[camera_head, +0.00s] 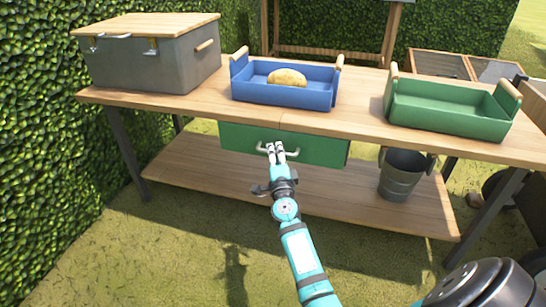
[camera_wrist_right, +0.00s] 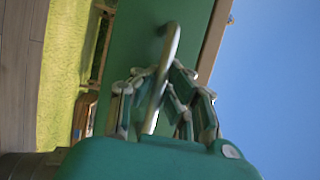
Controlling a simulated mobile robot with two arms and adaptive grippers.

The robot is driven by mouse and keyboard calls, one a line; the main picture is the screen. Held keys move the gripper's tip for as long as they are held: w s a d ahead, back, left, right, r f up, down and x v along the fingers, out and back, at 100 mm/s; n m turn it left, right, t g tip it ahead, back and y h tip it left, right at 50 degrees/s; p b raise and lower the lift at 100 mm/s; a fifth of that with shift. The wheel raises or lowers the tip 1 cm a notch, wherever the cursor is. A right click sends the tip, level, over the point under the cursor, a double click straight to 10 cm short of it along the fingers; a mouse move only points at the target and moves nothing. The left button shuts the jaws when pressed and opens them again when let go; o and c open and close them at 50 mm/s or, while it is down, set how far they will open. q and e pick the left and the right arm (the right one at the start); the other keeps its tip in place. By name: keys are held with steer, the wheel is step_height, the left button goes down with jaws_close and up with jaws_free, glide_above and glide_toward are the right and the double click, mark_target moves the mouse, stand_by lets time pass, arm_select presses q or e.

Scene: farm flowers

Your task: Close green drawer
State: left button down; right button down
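The green drawer (camera_head: 325,151) sits under the wooden tabletop. In the head view its front lies close below the table's front edge, and no inside of the drawer shows. Its pale metal handle (camera_head: 292,152) is on the front. My right gripper (camera_head: 276,149) is at the handle, with its two fingers close together. In the right wrist view the handle (camera_wrist_right: 170,45) passes between the fingers of my right gripper (camera_wrist_right: 164,72), and the fingertips close in on it. The green front (camera_wrist_right: 135,35) fills the area behind. My left gripper is not in view.
On the tabletop (camera_head: 190,101) stand a grey chest (camera_head: 150,68), a blue crate (camera_head: 285,94) with a yellowish lump (camera_head: 287,77), and a green crate (camera_head: 450,115). A metal bucket (camera_head: 402,176) stands on the lower shelf (camera_head: 200,178). A hedge (camera_head: 40,130) borders the left.

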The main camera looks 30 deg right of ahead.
steer(key=shift+f, duration=0.15)
steer(key=c, duration=1.4)
jaws_free()
steer(key=shift+d, duration=0.1)
steer(key=shift+s, duration=0.1)
steer(key=v, duration=1.2)
